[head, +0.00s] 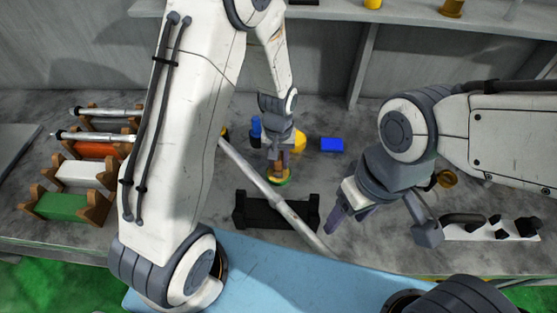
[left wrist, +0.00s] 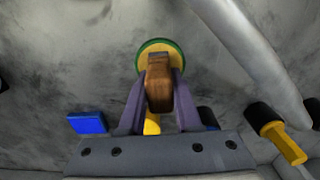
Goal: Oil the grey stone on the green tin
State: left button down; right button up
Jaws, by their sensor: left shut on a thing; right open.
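My left gripper (head: 279,160) is shut on a brown wooden piece (left wrist: 160,85), held between the fingers. The piece is directly over a round, green-rimmed tin with a yellow top (head: 284,180), which also shows in the left wrist view (left wrist: 150,45). I cannot tell whether the piece touches the tin. I cannot make out a grey stone; the piece and fingers cover part of the tin top. My right gripper (head: 345,212) is open and empty, above the bench right of the metal shaft.
A long metal shaft (head: 260,175) slants over a black stand (head: 250,208) in front of the tin. A blue block (head: 331,145) and blue bottle (head: 256,127) stand nearby. Wooden racks with coloured bases (head: 63,207) are left; a white holder (head: 480,231) is right.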

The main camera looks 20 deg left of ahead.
pick_arm(q)
jog(key=shift+f+b, duration=0.35)
jog(key=shift+f, duration=0.15)
dwell(0.7)
jog(key=shift+f, duration=0.1)
dwell(0.9)
jog(key=shift+r+p, duration=3.2)
jog(key=shift+r, duration=0.4)
